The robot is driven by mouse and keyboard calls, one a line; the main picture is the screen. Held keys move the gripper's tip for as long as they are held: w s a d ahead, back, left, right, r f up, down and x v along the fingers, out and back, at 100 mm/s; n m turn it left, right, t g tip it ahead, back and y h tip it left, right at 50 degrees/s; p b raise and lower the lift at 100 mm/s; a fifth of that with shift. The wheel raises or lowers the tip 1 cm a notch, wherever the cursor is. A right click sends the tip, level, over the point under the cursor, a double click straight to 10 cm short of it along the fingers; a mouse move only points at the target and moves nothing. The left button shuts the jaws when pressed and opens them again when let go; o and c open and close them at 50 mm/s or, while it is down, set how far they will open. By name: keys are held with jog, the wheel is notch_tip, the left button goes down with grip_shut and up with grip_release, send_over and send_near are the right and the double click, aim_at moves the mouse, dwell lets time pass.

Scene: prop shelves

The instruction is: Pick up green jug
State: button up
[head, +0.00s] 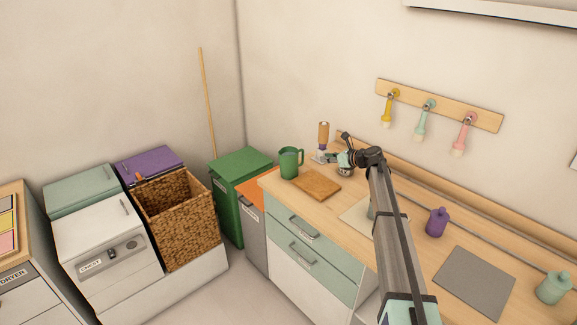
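The green jug (290,162) stands upright at the left end of the wooden counter in the head view, with its handle towards the right. My gripper (318,157) is just right of the jug, low over the counter, pointing left at the handle side. Its fingers look spread, with nothing seen between them, though they are small here. A narrow gap seems to separate them from the jug's handle.
A wooden board (316,184) lies in front of the jug. A brown-topped bottle-like object (323,136) stands close behind my gripper. A purple jar (437,222) and a grey mat (474,282) are farther right. A green bin (232,205) stands left of the counter.

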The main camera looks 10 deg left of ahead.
aim_at(303, 162)
jog(key=b+x, duration=0.4)
jog(key=x, duration=1.1)
jog(key=shift+w+d+f, duration=0.1)
jog(key=shift+w+f, duration=0.05)
jog(key=shift+w, duration=0.05)
grip_shut()
